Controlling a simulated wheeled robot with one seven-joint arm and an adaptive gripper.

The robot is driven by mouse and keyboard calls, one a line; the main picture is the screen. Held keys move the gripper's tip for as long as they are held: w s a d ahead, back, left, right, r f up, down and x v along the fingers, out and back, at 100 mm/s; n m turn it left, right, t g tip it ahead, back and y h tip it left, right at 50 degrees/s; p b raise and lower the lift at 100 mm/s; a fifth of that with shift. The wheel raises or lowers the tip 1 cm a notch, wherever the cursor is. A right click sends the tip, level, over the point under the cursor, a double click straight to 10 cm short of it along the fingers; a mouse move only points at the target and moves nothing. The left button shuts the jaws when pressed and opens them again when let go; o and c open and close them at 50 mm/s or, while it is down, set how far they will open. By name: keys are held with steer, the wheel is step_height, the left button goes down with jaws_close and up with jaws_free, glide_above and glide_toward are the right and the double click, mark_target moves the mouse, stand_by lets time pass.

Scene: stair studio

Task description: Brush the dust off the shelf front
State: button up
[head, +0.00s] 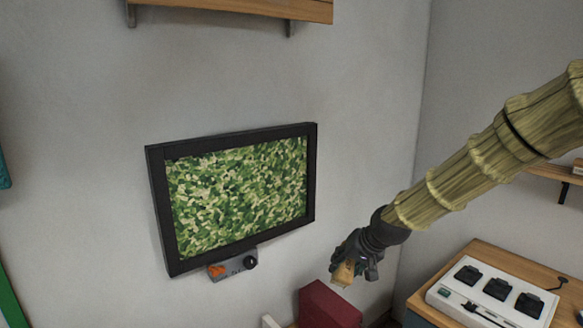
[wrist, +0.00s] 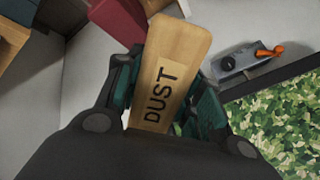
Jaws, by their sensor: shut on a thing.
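My gripper (head: 358,262) is shut on a wooden brush handle marked "DUST" (wrist: 168,75). In the wrist view the pale handle stands up between the two green-padded fingers (wrist: 160,95); no bristles can be made out. In the head view the handle (head: 344,272) shows as a small tan piece below the fingers, in the air right of the framed panel. A wooden shelf (head: 235,8) is on the wall at the top of the head view, well above my gripper. Only its lower part shows, and I cannot see dust on it.
A black-framed green patterned panel (head: 240,190) hangs on the wall. A grey box with a black knob and orange part (head: 232,265) sits under it. A dark red box (head: 328,305) is below my gripper. A wooden cabinet (head: 490,262) at right bears a white tray (head: 452,293) with black items.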

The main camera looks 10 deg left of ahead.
mark_target(289, 2)
steer(key=w+a+r+t+y, duration=0.15)
steer(key=a+r, duration=0.25)
steer(key=r, duration=0.5)
steer(key=w+a+r+t+y, duration=0.1)
steer(key=w+a+r+y, duration=0.15)
steer(key=r, duration=0.65)
steer(key=s+a+r+t+y+p, duration=0.1)
steer(key=s+a+r+y, duration=0.15)
steer(key=r, duration=1.35)
steer(key=s+a+r+n+t+y+p, duration=0.1)
steer(key=s+a+r, duration=0.15)
steer(key=r, duration=1.35)
steer(key=s+a+r+t+y, duration=0.2)
steer(key=s+r, duration=0.1)
steer(key=r, duration=1.3)
steer(key=p+x, duration=0.2)
steer(key=x, duration=0.4)
steer(key=shift+w+f+p, duration=0.3)
steer(key=shift+f, duration=0.1)
steer(key=shift+p+x, duration=0.3)
steer(key=shift+x, duration=0.6)
steer(key=shift+w+d, duration=1.25)
steer(key=shift+w, duration=0.25)
steer(key=shift+w+d, duration=0.5)
steer(key=shift+w, duration=0.25)
steer(key=shift+w+d, duration=0.5)
steer(key=shift+w, duration=0.25)
